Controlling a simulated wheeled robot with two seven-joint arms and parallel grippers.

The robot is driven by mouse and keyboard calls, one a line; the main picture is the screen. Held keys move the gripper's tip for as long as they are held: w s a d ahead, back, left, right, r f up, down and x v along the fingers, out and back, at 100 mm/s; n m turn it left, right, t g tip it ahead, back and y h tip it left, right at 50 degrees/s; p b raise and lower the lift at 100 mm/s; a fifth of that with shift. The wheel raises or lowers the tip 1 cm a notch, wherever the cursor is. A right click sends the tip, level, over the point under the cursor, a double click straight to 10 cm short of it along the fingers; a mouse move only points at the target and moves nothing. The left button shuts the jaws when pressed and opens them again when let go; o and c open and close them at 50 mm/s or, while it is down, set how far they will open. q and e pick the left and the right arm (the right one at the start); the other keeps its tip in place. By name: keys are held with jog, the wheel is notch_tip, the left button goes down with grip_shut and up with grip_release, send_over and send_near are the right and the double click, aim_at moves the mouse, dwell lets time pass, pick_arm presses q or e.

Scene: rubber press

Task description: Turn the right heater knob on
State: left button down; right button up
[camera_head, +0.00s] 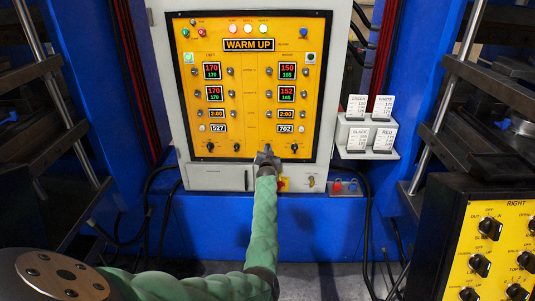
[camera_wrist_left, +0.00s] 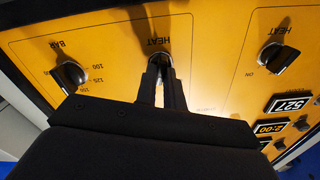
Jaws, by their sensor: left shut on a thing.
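The right heater knob (camera_wrist_left: 165,62) is the dark knob marked HEAT in the middle of the wrist view. The fingers of my left gripper (camera_wrist_left: 162,82) are closed around it, and they hide most of it and its setting. In the head view my left gripper (camera_head: 267,158) is at the bottom row of the yellow panel (camera_head: 248,100), covering this knob. The other HEAT knob (camera_wrist_left: 281,57), with an ON mark beside it, is to the right in the wrist view. My right gripper is not in view.
A BAR knob (camera_wrist_left: 70,76) is close on the other side of the gripped knob. The panel display (camera_head: 248,44) reads WARM UP. A rack of cards (camera_head: 368,138) stands right of the cabinet. A second knob panel (camera_head: 490,240) is at the lower right.

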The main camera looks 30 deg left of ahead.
pick_arm(q)
jog(key=shift+m, duration=0.4)
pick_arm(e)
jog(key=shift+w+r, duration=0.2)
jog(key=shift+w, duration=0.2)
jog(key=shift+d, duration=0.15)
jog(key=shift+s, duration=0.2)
pick_arm(q)
jog(key=c, duration=1.5)
grip_release()
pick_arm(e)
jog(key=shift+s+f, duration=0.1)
